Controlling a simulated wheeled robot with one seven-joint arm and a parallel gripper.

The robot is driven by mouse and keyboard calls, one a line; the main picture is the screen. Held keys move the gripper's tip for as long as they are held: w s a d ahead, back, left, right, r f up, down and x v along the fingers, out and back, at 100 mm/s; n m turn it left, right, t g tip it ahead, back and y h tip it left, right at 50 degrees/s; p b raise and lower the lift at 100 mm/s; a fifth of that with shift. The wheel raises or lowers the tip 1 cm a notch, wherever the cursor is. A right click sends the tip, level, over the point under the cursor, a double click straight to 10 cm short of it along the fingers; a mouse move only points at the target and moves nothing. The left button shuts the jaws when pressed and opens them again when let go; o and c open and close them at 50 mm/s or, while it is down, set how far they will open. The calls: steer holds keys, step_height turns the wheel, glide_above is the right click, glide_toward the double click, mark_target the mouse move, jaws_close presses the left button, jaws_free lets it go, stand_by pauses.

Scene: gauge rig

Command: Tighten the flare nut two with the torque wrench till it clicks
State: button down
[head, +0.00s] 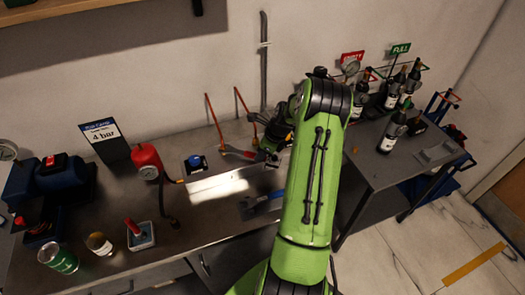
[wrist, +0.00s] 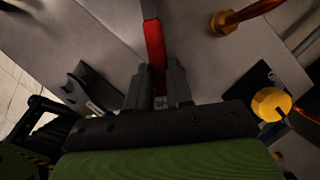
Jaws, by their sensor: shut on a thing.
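My gripper (wrist: 160,88) is shut on a red-handled tool, which looks like the torque wrench (wrist: 155,50); the wrench points away from the fingers to the top of the wrist view. A brass nut (wrist: 221,24) on a copper pipe (wrist: 252,10) is at the upper right of the wrist view, apart from the gripper. I cannot tell whether it is flare nut two. The wrench's working end is not clear.
Two copper pipes (head: 214,118) rise at the back of the bench (head: 120,190). A red cylinder (head: 147,158) with a hose, a 4 bar sign (head: 103,134) and a green can (head: 58,258) stand at left. Bottles (head: 392,132) stand at right.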

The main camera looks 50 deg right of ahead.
steer(key=shift+s+a+m, duration=0.25)
steer(key=shift+a+m, duration=0.25)
steer(key=shift+a, duration=0.15)
steer(key=shift+s+a+m+h, duration=0.15)
steer(key=shift+a+m+h, duration=0.05)
steer(key=shift+a+m, duration=0.25)
steer(key=shift+s+a+m+h, duration=0.2)
steer(key=shift+a+m, duration=0.15)
steer(key=shift+a, duration=0.15)
stand_by(0.6)
steer(key=shift+s+a+m+h, duration=0.1)
steer(key=shift+a+m+h, duration=0.4)
steer(key=shift+a+m, duration=0.9)
stand_by(0.7)
steer(key=shift+n, duration=0.3)
steer(key=shift+d, duration=0.35)
steer(key=shift+d+n+y+p, duration=0.3)
steer(key=shift+d+n, duration=0.35)
steer(key=shift+n, duration=0.15)
